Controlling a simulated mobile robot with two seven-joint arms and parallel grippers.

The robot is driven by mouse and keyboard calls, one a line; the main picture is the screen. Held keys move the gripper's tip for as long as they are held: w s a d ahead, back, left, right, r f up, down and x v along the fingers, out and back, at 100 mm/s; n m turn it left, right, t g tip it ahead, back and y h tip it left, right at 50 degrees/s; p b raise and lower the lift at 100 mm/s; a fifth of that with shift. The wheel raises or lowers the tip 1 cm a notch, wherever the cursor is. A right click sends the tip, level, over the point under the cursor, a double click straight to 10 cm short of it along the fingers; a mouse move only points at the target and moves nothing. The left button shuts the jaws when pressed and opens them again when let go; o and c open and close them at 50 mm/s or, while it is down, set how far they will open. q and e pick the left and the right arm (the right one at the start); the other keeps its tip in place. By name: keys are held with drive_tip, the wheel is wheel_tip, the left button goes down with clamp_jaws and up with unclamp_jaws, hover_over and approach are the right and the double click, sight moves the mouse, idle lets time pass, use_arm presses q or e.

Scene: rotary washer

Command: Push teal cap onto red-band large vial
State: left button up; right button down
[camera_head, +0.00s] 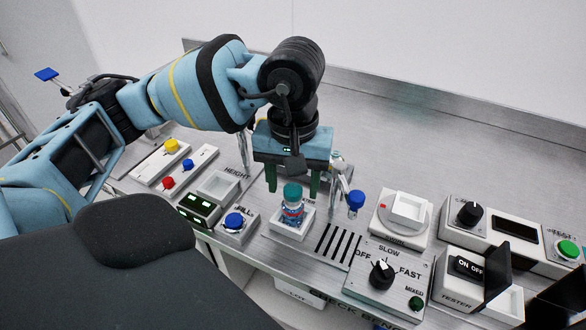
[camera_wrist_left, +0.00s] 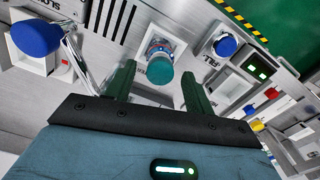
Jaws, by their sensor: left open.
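The vial (camera_head: 292,211) stands upright in a white square holder (camera_head: 307,222) below my left gripper in the head view. It looks clear and blue with a red band. The teal cap (camera_head: 292,191) sits at the vial's top; I cannot tell how far down it is seated. In the left wrist view the teal cap (camera_wrist_left: 160,70) shows between and beyond the fingertips, with the vial (camera_wrist_left: 158,48) partly hidden behind it. My left gripper (camera_head: 293,190) is open, its two green fingers (camera_wrist_left: 158,76) apart on either side of the cap, pointing down. My right gripper is not in view.
A blue knob on a metal arm (camera_head: 356,199) stands just right of the vial holder. A blue FILL button (camera_head: 234,221) is at the left. The SLOW/FAST dial (camera_head: 382,272) and tester (camera_head: 465,275) are at the right. The back of the bench is clear.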

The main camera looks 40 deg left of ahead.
use_arm(q)
drive_tip(key=shift+r, duration=0.1)
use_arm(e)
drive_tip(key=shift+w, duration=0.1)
use_arm(q)
wheel_tip(320, 180, up, 6)
drive_tip(key=shift+r, duration=0.85)
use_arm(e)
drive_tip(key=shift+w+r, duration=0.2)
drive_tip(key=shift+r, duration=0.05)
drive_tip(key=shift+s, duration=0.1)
